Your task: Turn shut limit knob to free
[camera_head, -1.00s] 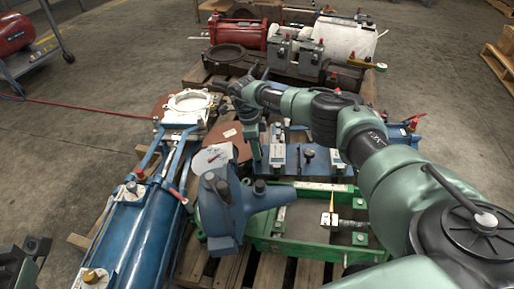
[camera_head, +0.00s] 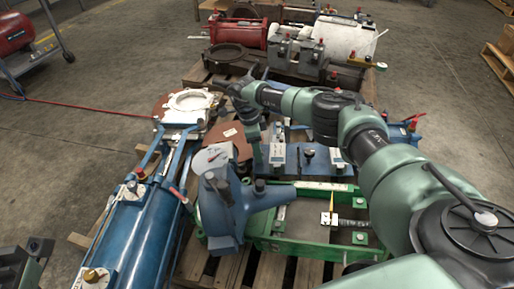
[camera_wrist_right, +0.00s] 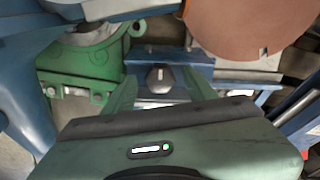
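A dark round knob (camera_wrist_right: 158,78) with a pale pointer line is on a blue plate (camera_wrist_right: 205,72) in the right wrist view. The pointer runs roughly up and down in that picture. My right gripper (camera_wrist_right: 160,94) is open; its two green fingers stand on either side of the knob, with gaps visible. A pale label below the knob is partly hidden by the gripper body. In the head view the right arm hangs down at the left end of the blue plate (camera_head: 322,172), where its fingertips are hard to make out.
A blue casting (camera_head: 236,212) stands close in front of my right gripper, beside a green frame (camera_head: 290,248). A long blue cylinder (camera_head: 135,235) lies to the left. A brown disc (camera_wrist_right: 250,25) is close in the wrist view.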

